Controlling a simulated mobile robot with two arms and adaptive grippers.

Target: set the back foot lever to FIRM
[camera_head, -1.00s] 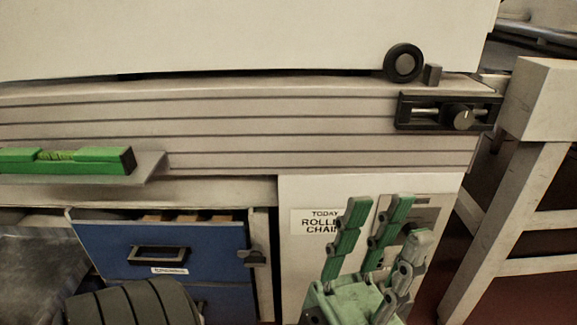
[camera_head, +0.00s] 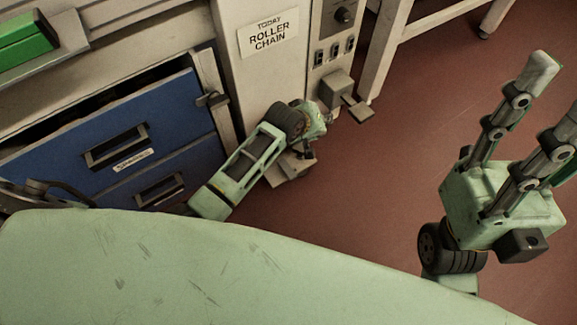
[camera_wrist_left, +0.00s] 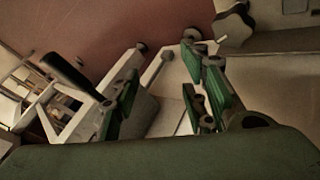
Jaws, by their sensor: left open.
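A grey box with a flat pedal-like plate (camera_head: 357,111) juts from the base of the pale cabinet, low over the red floor; I cannot tell if it is the back foot lever, and no FIRM marking is readable. My left gripper shows in the left wrist view (camera_wrist_left: 163,92), its green-padded fingers apart with nothing held. A pale, angular body with a slim grey rod (camera_wrist_left: 153,70) lies beyond and between them. A black bar handle (camera_wrist_left: 70,74) is to their left. In the head view the left fingers are mostly hidden by the wrist. My right gripper (camera_head: 556,100) is raised, open and empty.
A sign (camera_head: 268,35) reads TODAY ROLLER CHAIN. A knob and switches (camera_head: 335,48) are above the pedal box. A pale bench leg (camera_head: 383,50) stands right of it. Red floor (camera_head: 370,190) is clear.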

